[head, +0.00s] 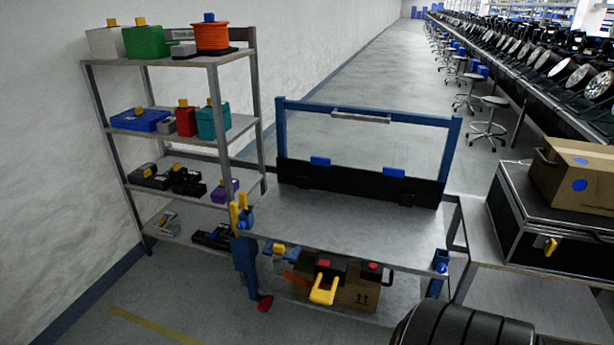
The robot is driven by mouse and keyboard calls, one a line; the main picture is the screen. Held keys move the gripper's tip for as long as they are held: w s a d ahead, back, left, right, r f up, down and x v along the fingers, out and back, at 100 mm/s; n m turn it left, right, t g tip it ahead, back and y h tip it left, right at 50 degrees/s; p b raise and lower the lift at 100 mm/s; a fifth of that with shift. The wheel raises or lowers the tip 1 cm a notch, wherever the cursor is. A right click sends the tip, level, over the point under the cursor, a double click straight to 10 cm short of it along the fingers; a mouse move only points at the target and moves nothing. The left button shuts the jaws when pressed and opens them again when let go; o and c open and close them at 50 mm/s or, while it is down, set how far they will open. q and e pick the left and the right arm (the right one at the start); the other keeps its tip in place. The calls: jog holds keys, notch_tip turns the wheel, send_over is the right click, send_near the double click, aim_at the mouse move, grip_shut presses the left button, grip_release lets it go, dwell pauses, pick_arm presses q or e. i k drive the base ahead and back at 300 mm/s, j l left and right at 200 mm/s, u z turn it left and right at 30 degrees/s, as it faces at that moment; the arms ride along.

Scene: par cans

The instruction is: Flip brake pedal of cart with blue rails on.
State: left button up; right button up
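The cart with blue rails (281,128) stands in the middle of the head view. Neither of my grippers is in view.
A cardboard box (366,297) and yellow-handled tool (323,291) sit under the cart top. A loaded shelf rack (160,60) stands left. A table with a black case (545,225) and carton (580,172) stands right. Floor left of the cart (190,300) is clear.

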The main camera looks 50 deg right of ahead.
aim_at(264, 305)
jog(key=z, duration=1.3)
jog(key=i+l, duration=0.55)
jog(key=l, duration=0.15)
jog(key=i+l, duration=0.6)
jog(key=l, duration=0.15)
jog(key=u, duration=1.25)
